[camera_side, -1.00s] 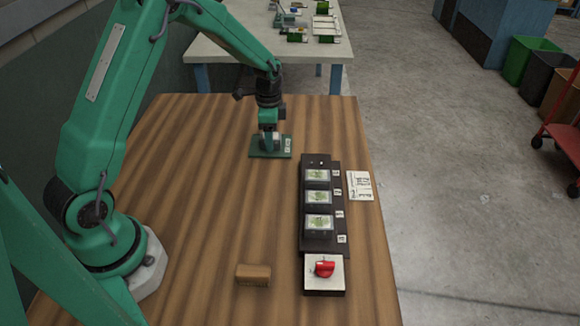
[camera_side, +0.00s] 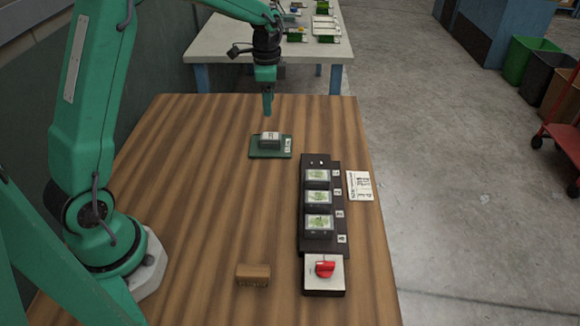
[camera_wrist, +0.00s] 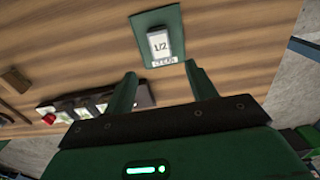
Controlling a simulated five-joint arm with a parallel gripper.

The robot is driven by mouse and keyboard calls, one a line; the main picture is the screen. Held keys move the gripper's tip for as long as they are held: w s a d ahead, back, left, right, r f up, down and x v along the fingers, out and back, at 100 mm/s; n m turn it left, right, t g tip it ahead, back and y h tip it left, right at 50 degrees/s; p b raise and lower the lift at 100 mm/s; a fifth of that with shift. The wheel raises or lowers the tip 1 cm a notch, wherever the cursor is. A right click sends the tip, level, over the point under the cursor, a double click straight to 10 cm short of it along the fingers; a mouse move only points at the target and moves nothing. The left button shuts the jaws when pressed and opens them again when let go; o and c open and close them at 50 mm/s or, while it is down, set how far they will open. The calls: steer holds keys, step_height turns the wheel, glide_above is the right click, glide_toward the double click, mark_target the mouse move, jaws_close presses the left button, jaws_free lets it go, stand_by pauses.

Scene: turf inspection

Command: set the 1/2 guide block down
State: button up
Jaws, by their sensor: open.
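The 1/2 guide block (camera_side: 270,138) is a small grey block with a pale top, sitting on a green plate (camera_side: 257,153) near the far part of the wooden table. In the wrist view the block (camera_wrist: 159,46) shows its "1/2" label, and the green plate (camera_wrist: 143,21) lies under it with a small pale label at its edge. My gripper (camera_side: 267,112) is above the block, clear of it. In the wrist view my gripper (camera_wrist: 161,84) has its two fingers apart with nothing between them.
A black rack (camera_side: 308,245) with several clear-topped boxes stands right of the plate. A red knob (camera_side: 325,268) on a white-topped box is at its near end. A paper card (camera_side: 359,185) lies beside the rack, and a brown block (camera_side: 253,274) lies nearer. The table's middle is bare.

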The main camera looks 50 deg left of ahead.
stand_by(0.6)
steer(key=s+d+r+n+t, duration=0.35)
steer(key=s+d+r, duration=0.25)
steer(key=s+r, duration=0.55)
steer(key=s+d+n+t, duration=0.1)
steer(key=s+n, duration=0.1)
steer(key=s, duration=0.5)
steer(key=s+d+n+t, duration=0.1)
steer(key=s+d+n, duration=0.1)
steer(key=s, duration=0.4)
steer(key=shift+s+d+n, duration=0.3)
steer(key=shift+s+n, duration=0.1)
steer(key=shift+n, duration=0.35)
steer(key=shift+c, duration=0.3)
